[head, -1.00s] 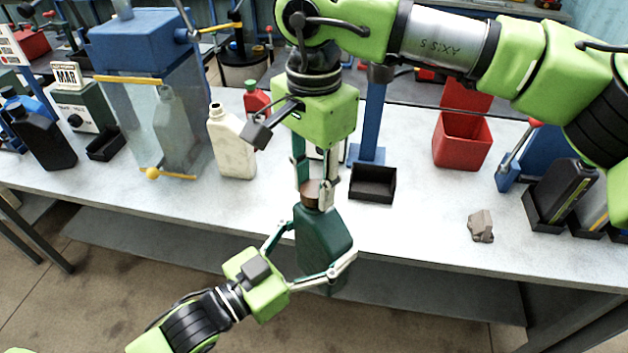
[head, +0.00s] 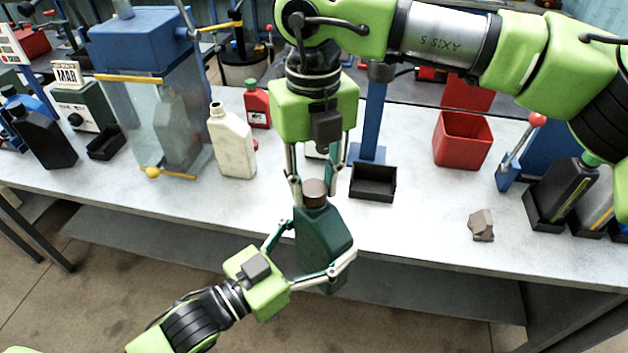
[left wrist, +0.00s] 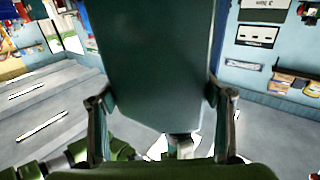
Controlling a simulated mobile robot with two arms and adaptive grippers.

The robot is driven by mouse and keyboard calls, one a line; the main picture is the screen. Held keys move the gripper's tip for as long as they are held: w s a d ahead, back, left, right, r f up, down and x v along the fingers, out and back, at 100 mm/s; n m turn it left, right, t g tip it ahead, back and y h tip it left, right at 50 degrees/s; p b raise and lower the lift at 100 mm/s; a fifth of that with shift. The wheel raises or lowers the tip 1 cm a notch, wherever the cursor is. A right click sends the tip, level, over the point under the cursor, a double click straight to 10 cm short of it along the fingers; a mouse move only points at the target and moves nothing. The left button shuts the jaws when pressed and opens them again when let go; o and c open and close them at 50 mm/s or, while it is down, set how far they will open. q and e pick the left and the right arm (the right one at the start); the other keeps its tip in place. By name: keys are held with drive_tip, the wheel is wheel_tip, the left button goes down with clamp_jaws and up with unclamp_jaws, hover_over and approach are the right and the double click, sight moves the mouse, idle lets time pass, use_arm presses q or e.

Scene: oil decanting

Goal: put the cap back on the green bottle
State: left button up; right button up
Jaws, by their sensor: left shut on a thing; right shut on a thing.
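The dark green bottle (head: 322,238) is upright at the table's front edge in the head view. My left gripper (head: 309,252) is shut on its body, one finger on each side. The bottle fills the middle of the left wrist view (left wrist: 160,65), between the left fingers. The brown cap (head: 315,190) is at the top of the bottle, over its neck. My right gripper (head: 314,186) comes down from above and is shut on the cap, a finger on each side. The neck is hidden, so I cannot tell how tightly the cap sits.
A cream jug (head: 232,143) and a red bottle (head: 257,105) stand behind to the left. An empty black tray (head: 373,183) and a red bin (head: 462,142) are behind to the right. A grey lump (head: 481,225) lies on the table (head: 420,225), with clear surface around it.

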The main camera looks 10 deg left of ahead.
drive_tip(key=o, duration=1.2)
drive_tip(key=shift+w, duration=0.1)
drive_tip(key=shift+o, duration=0.2)
drive_tip(key=shift+r, duration=0.15)
drive_tip(key=shift+r, duration=2.15)
drive_tip(key=shift+c, duration=0.3)
